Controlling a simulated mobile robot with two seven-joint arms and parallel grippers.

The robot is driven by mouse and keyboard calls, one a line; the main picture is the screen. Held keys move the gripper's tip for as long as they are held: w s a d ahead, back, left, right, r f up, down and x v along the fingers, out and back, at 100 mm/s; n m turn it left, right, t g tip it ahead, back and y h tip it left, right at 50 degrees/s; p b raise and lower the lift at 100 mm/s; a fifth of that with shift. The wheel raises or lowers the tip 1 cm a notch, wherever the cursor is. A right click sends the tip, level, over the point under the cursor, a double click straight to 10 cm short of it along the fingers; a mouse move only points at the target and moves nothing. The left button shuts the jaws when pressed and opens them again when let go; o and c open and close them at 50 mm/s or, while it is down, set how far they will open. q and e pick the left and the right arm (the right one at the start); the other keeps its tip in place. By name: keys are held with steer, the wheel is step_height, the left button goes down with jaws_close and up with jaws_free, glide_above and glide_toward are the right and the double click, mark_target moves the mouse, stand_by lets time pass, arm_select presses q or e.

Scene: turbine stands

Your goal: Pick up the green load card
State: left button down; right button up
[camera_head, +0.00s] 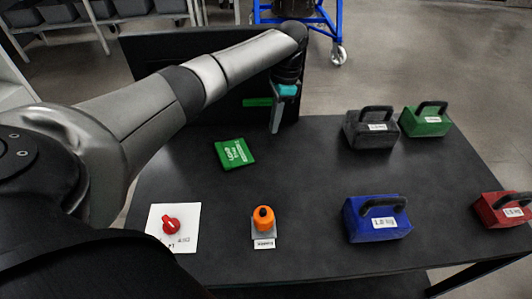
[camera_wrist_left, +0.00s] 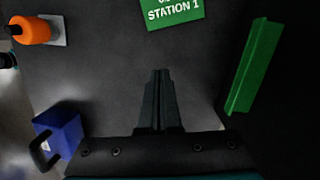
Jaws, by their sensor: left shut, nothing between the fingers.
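The green load card (camera_head: 234,153) lies flat on the dark table, left of centre, with white print on it. In the left wrist view its lower part (camera_wrist_left: 172,13) shows at the top edge and reads "STATION 1"; the rest is cut off. My left gripper (camera_head: 275,130) hangs down above the back of the table, to the right of and behind the card, apart from it. In the left wrist view its fingers (camera_wrist_left: 160,74) are together with nothing between them. My right gripper is in neither view.
A green ledge (camera_head: 257,102) projects from the dark upright panel beside my left gripper. Black (camera_head: 371,129), green (camera_head: 426,120), blue (camera_head: 377,219) and red (camera_head: 500,209) handled weights stand on the right. A red knob (camera_head: 171,225) and an orange piece (camera_head: 263,219) stand in front.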

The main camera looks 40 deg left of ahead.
mark_target(256, 156)
arm_select(q)
steer(key=shift+y, duration=0.6)
steer(key=b+x, duration=0.1)
steer(key=x, duration=0.1)
steer(key=b+x, duration=0.1)
steer(key=x, duration=0.2)
steer(key=w+d+b+x, duration=0.1)
steer(key=x, duration=0.2)
steer(key=shift+f, duration=0.25)
steer(key=shift+s+a+r, duration=0.15)
steer(key=shift+s+a, duration=0.7)
steer(key=shift+s, duration=0.2)
steer(key=shift+s+a, duration=0.4)
steer(key=shift+s, duration=0.15)
